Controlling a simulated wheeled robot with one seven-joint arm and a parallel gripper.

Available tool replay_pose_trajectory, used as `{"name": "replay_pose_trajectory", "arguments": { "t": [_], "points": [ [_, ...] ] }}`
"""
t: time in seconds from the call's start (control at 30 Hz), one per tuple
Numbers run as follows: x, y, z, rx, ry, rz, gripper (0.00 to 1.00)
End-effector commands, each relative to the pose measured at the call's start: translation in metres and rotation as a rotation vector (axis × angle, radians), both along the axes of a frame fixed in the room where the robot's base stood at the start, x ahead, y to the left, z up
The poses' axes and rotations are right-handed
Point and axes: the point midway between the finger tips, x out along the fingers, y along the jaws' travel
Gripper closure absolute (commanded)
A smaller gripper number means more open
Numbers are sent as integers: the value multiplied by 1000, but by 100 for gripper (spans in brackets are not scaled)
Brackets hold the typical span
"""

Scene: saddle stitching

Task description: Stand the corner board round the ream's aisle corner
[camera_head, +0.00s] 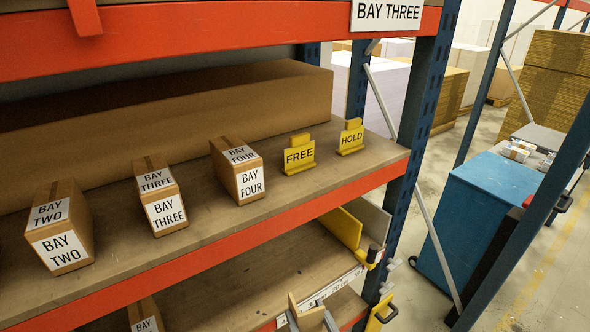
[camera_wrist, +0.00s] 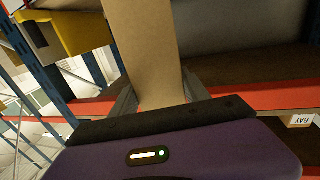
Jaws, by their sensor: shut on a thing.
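My gripper (camera_wrist: 160,95) is shut on a flat tan board, which I take to be the corner board (camera_wrist: 147,45). The board stands up between the two grey fingers in the wrist view, and its top runs out of frame. In the head view, a tan edge of the board (camera_head: 293,303) and part of my gripper (camera_head: 311,318) show at the bottom, in front of the lower shelf. A wide grey surface (camera_wrist: 235,38) lies behind the board in the wrist view. I cannot tell whether it is the ream, nor whether the board touches it.
Yellow and grey panels (camera_head: 342,227) stand at the lower shelf's right end. The shelf above (camera_head: 215,215) carries bay-labelled cartons (camera_head: 238,172), yellow FREE (camera_head: 299,156) and HOLD (camera_head: 351,138) signs and a long brown box (camera_head: 190,105). A blue upright (camera_head: 420,100) and a blue cabinet (camera_head: 480,215) stand right.

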Motion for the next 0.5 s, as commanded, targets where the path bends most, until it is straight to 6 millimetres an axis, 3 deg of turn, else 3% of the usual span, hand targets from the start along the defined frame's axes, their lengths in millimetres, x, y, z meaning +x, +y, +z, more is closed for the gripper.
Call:
{"name": "replay_pose_trajectory", "arguments": {
  "t": [0.3,0.5],
  "points": [
    [-8,-15,-9,-3,-3,-29,100],
    [-24,-52,-31,-5,-1,-106,100]
  ]
}}
